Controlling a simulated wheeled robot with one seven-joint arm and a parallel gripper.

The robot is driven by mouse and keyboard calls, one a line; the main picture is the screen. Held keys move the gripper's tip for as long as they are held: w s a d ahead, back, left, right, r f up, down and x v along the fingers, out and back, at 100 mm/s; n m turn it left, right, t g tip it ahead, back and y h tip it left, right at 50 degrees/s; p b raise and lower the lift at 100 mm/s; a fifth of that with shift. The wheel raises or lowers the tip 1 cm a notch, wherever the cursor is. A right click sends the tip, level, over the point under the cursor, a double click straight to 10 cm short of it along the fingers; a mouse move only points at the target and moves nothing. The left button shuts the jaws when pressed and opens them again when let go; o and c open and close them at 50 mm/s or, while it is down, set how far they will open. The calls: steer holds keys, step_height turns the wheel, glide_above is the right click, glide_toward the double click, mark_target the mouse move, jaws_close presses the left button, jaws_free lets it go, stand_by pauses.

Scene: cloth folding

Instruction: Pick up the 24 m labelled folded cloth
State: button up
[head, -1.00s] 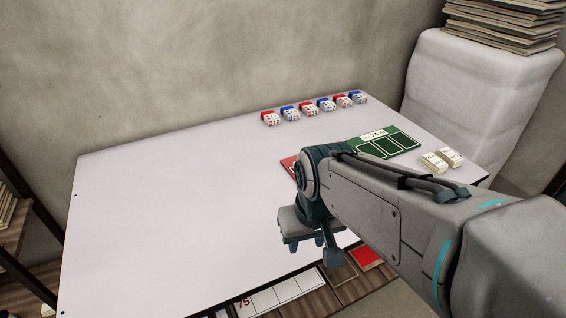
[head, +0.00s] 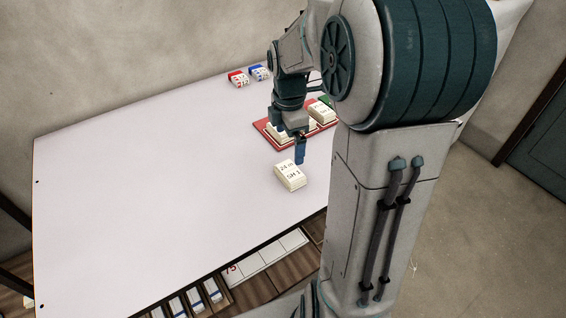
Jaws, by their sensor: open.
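The folded cloth labelled "24 m" (head: 290,176) is a small cream block with dark print. It lies on the white table just in front of my gripper. My gripper (head: 288,142) points down, open, behind the cloth and apart from it. One blue finger shows clearly and the other is partly hidden. I see nothing held between the fingers.
A red tray (head: 265,127) with cream folded cloths (head: 322,113) lies behind my gripper, partly hidden by it. Red (head: 238,78) and blue (head: 259,72) labelled blocks stand at the table's back edge. The left of the table (head: 140,180) is clear. A drawer (head: 262,255) with compartments sits below the front edge.

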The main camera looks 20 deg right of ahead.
steer(key=w+d+n, duration=0.1)
steer(key=w+n, duration=0.1)
steer(key=b, duration=0.2)
glide_above(290, 170)
steer(key=f, duration=0.9)
steer(key=shift+s+f, duration=0.25)
steer(key=shift+f, duration=0.1)
steer(key=f, duration=0.5)
steer(key=shift+w+f+b, duration=0.1)
steer(key=shift+w+b, duration=0.1)
steer(key=shift+b, duration=0.1)
steer(key=c, duration=0.8)
